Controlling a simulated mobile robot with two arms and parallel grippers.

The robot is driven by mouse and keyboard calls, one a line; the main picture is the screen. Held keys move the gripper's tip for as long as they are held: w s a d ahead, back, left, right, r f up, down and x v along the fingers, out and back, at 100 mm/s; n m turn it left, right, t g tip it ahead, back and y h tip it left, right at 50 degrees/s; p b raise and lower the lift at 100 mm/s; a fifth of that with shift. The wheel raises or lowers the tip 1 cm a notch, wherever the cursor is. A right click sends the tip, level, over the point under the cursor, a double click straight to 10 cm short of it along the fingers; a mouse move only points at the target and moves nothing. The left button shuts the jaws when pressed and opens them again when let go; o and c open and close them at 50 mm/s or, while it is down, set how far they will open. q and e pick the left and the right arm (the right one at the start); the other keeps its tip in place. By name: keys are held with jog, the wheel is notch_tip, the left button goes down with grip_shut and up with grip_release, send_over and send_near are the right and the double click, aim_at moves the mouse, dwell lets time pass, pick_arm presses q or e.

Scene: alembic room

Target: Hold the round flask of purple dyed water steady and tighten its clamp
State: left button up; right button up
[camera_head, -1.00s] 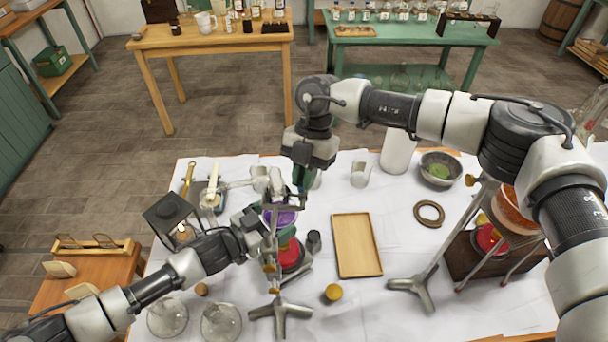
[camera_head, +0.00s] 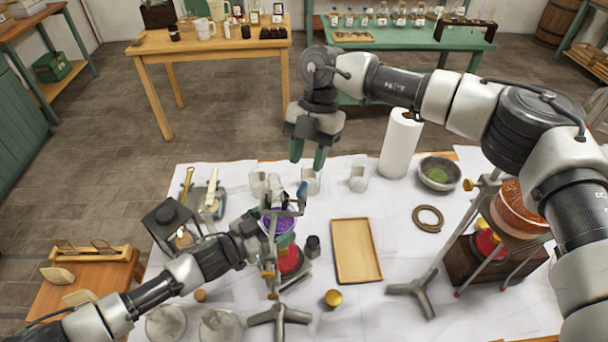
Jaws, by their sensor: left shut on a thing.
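The round flask of purple dyed water (camera_head: 280,221) stands over a red-topped burner (camera_head: 288,262) on the white-covered table, partly hidden by the clamp and my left gripper. Its clamp (camera_head: 290,210) is on a metal stand (camera_head: 280,316) with a tripod foot; a small blue part (camera_head: 302,189) shows at its top. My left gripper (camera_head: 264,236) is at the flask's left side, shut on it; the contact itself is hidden. My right gripper (camera_head: 308,156) is up behind and above the clamp, apart from it, empty, with a gap between its green fingertips.
A wooden tray (camera_head: 338,276) and a dark bottle (camera_head: 313,246) are to the right of the flask. A brass-coloured round thing (camera_head: 333,298) lies in front. A second stand (camera_head: 418,291) and an orange flask (camera_head: 516,208) are farther right. Glass flasks (camera_head: 220,326) lie front left.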

jog(key=v, duration=0.6)
jog(key=shift+w+r, duration=0.1)
pick_arm(q)
jog(key=o, duration=0.5)
jog(key=shift+c, duration=0.2)
